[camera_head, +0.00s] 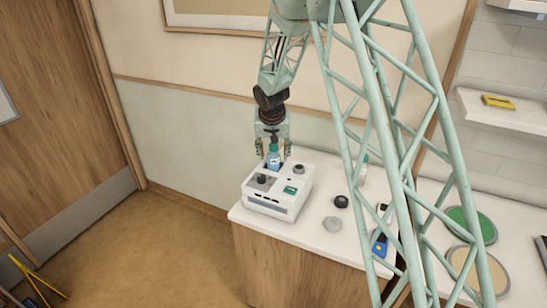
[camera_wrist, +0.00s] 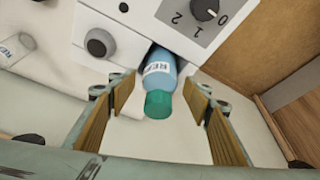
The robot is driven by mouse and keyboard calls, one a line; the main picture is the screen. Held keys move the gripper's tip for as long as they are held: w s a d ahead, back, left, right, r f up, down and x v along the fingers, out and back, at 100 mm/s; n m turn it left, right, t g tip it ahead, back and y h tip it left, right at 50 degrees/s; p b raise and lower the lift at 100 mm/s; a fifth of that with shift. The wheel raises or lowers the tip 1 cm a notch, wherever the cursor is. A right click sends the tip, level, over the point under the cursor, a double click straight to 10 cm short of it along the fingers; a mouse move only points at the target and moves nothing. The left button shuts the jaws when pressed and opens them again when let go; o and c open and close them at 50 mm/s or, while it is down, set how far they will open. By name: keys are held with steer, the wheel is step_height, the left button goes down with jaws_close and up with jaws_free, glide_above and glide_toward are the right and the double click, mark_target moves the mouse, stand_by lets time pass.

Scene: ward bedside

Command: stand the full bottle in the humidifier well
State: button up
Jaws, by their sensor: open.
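The white humidifier unit (camera_head: 268,202) stands on the counter and also shows in the wrist view (camera_wrist: 110,38). The full bottle (camera_head: 274,159), blue with a teal-green cap, stands upright at the unit's back edge. In the wrist view the bottle (camera_wrist: 161,68) has its lower part hidden by a dark recess in the unit; how deep it sits I cannot tell. My gripper (camera_head: 272,149) is above and around the bottle. In the wrist view my gripper (camera_wrist: 162,97) is open, with a finger on each side of the bottle and gaps between.
A clear, pale bottle (camera_wrist: 16,48) lies left of the unit in the wrist view. A black cap (camera_head: 341,201), a clear dish (camera_head: 332,224) and a blue item (camera_head: 380,244) are on the counter (camera_head: 300,236). Green (camera_head: 478,226) and beige discs lie right.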

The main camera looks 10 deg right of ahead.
steer(key=v, duration=1)
steer(key=shift+s+r, duration=0.1)
steer(key=shift+r, duration=0.05)
stand_by(0.8)
